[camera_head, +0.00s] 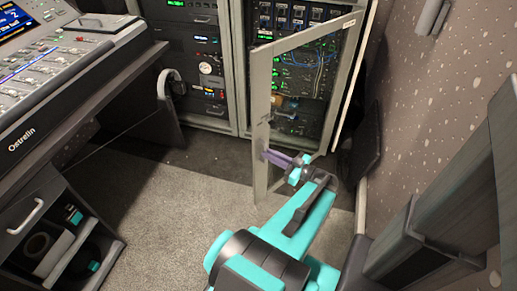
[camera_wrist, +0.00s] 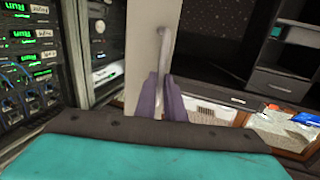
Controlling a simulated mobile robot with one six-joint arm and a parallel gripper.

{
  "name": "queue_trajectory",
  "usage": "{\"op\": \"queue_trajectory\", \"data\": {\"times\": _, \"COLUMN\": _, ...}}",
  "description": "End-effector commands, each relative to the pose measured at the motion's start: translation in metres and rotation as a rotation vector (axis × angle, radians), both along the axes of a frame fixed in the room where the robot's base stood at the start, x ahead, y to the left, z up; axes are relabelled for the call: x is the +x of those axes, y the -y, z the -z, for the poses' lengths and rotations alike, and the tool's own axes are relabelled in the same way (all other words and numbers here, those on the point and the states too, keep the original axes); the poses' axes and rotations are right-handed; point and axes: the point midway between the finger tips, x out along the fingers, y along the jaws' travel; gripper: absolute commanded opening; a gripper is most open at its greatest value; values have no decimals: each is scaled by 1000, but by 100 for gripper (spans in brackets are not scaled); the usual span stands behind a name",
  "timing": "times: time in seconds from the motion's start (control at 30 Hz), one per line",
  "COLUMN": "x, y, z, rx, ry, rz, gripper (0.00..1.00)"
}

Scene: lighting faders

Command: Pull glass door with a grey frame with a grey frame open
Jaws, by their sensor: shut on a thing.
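The glass door with a grey frame (camera_head: 261,105) stands ajar in front of the equipment rack in the head view. Its glass is see-through, and its free edge is on the left, swung out from the cabinet. My gripper (camera_head: 272,156) is at that free edge, low on the door. In the wrist view the grey frame (camera_wrist: 141,55) runs upright in the middle. The bar handle (camera_wrist: 163,50) is on it, and the purple fingers of my gripper (camera_wrist: 161,98) are shut around its lower part. The fingers hide the handle's lower end.
Racks with lit equipment (camera_head: 203,70) stand left of the door. A mixing console desk (camera_head: 55,75) with an open-fronted cabinet (camera_head: 60,240) is on the left. A speckled wall (camera_head: 430,110) closes off the right. Carpet (camera_head: 180,215) is clear between desk and door.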

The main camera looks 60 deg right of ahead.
Motion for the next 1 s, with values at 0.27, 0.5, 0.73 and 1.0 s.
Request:
{"op": "queue_trajectory", "data": {"times": 0.27, "x": -49, "y": 3, "z": -3, "rx": -4, "ry": 3, "rz": 36, "gripper": 0}}
{"op": "queue_trajectory", "data": {"times": 0.5, "x": -90, "y": -2, "z": -3, "rx": -5, "ry": 3, "rz": 29, "gripper": 0}}
{"op": "queue_trajectory", "data": {"times": 0.73, "x": -131, "y": -3, "z": -2, "rx": -6, "ry": 0, "rz": 26, "gripper": 0}}
{"op": "queue_trajectory", "data": {"times": 1.0, "x": -178, "y": 0, "z": -2, "rx": -6, "ry": 1, "rz": 21, "gripper": 0}}
